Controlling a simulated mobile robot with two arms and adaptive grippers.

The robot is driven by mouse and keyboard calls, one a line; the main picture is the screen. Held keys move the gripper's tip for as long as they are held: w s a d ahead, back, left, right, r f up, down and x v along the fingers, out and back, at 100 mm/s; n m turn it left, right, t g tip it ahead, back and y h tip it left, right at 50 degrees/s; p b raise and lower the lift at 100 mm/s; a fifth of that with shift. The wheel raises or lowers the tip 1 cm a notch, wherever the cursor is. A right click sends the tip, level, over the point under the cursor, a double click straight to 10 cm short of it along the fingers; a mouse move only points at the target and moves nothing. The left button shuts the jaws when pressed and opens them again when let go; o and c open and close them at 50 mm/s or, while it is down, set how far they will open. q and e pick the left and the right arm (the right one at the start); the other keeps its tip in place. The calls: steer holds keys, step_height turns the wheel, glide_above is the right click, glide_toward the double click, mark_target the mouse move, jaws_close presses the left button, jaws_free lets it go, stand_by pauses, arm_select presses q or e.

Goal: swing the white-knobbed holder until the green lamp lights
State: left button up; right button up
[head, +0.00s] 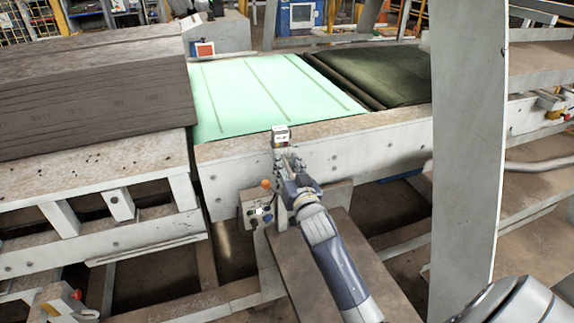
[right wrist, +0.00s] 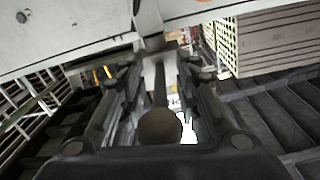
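My right gripper (head: 287,168) reaches up to the front rail of the conveyor, at a small upright bracket with a pale sensor-like box (head: 281,135) on top. In the right wrist view the gripper's fingers (right wrist: 158,70) are apart. A dark brownish round knob (right wrist: 160,127) on a thin rod shows between them, in shade; a grey upright strip stands behind it. I cannot tell whether the fingers touch these parts. No white knob on the holder is clearly visible, and I cannot make out a lit green lamp. My left gripper is not in view.
A control box (head: 250,205) with small knobs hangs below the rail, with an orange ball (head: 266,183) above it, close left of my gripper. A pale green sheet (head: 260,90) lies on the conveyor. Dark ribbed slabs (head: 90,100) lie left. A grey post (head: 468,150) stands right.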

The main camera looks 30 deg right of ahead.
steer(key=c, duration=0.6)
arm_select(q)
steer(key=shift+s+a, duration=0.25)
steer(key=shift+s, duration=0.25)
arm_select(e)
jaws_close()
steer(key=shift+s+d+r+n+y+p, duration=0.1)
steer(key=shift+d+r+n+y+p, duration=0.15)
steer(key=shift+n+y+p, duration=0.4)
arm_select(q)
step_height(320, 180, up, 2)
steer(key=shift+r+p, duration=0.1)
steer(key=shift+p, duration=0.35)
arm_select(e)
steer(key=shift+d+f+n+t+y, duration=0.15)
steer(key=shift+d+n+t+y, duration=0.15)
steer(key=shift+y, duration=0.35)
steer(key=shift+a, duration=0.1)
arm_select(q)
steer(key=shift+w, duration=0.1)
arm_select(e)
steer(key=o, duration=0.5)
jaws_free()
steer(key=shift+o, duration=0.5)
steer(key=s+a, duration=0.1)
steer(key=s, duration=1.1)
steer(key=shift+a, duration=0.3)
